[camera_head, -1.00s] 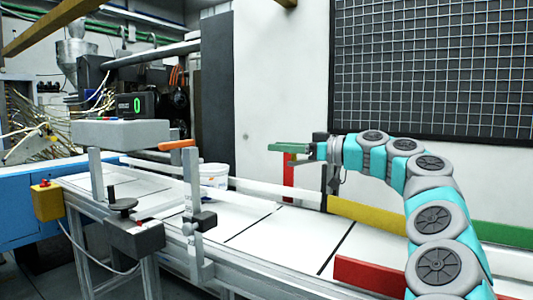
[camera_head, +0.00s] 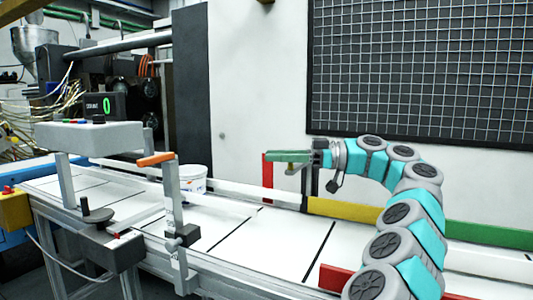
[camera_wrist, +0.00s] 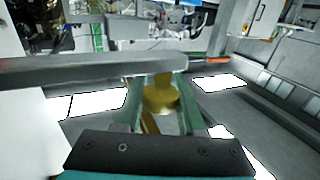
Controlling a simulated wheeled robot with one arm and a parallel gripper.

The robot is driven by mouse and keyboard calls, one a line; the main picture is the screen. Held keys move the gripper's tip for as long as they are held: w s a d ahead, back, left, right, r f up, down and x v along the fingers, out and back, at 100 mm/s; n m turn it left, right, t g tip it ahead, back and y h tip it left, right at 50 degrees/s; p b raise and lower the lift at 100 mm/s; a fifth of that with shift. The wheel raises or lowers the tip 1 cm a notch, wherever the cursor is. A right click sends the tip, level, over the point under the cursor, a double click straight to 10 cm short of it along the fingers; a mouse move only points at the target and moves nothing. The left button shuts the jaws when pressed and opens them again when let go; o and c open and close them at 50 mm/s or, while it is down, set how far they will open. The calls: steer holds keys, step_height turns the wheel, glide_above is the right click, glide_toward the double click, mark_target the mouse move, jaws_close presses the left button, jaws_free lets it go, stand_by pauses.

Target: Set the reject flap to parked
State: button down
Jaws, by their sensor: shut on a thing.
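My gripper (camera_head: 288,156) reaches left above the conveyor in the head view, its green fingers level beside a red upright plate (camera_head: 267,178). In the wrist view the two green fingers (camera_wrist: 162,105) stand on either side of a yellow knob-like piece (camera_wrist: 160,97), and the gripper is shut on it. A long grey bar (camera_wrist: 80,72) crosses just beyond the fingers in the wrist view. I cannot tell for sure which part is the reject flap or which position it is in. The knob is hidden in the head view.
The conveyor (camera_head: 225,223) has a white bucket (camera_head: 190,178) on it. A post with an orange lever (camera_head: 156,159) and a grey label unit (camera_head: 90,136) stand left. Yellow (camera_head: 342,210), green (camera_head: 490,236) and red (camera_head: 335,279) strips line the belt's edges. A dark grid panel hangs behind.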

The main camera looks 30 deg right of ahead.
steer(key=shift+d, duration=0.1)
steer(key=c, duration=0.5)
jaws_free()
steer(key=shift+s, duration=0.1)
steer(key=shift+r, duration=0.1)
steer(key=shift+s+a+r+b, duration=0.8)
steer(key=shift+s+a+b, duration=0.1)
steer(key=shift+s, duration=1.6)
steer(key=shift+s+a+r+b, duration=0.85)
steer(key=shift+s+a, duration=0.1)
steer(key=shift+s, duration=1.55)
steer(key=shift+s+a+r+b, duration=0.75)
steer(key=shift+s+a+b, duration=0.15)
steer(key=shift+s, duration=1.6)
